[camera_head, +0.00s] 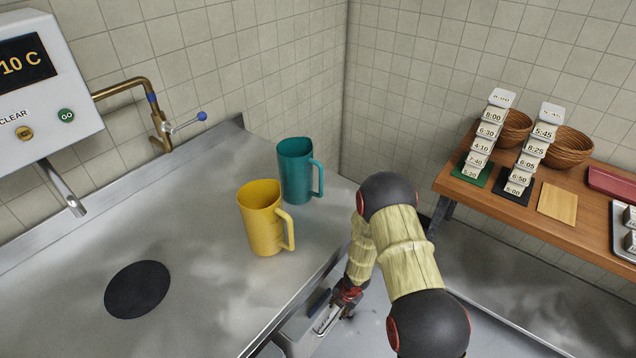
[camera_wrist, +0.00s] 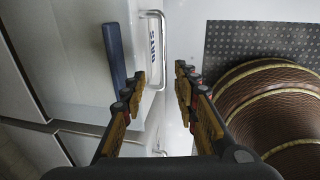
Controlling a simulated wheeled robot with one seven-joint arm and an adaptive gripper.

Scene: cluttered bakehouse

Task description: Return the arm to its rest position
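My arm reaches down from the right of the head view, past the counter's front edge, to my gripper (camera_head: 343,300), which is low beside a bin front with a metal handle (camera_head: 328,318). In the wrist view my gripper (camera_wrist: 161,77) has its two fingers spread apart, with nothing held between them. The metal handle (camera_wrist: 162,48) of a bin labelled OATS (camera_wrist: 152,42) shows beyond the fingertips. I cannot tell from the wrist view how far the handle is from the fingers.
A yellow jug (camera_head: 259,215) and a teal jug (camera_head: 296,172) stand on the steel counter (camera_head: 190,250), left of my arm. At right, a wooden shelf (camera_head: 590,200) carries time-card stacks, bowls and trays. The wash unit (camera_head: 40,85) and tap (camera_head: 160,125) are at left.

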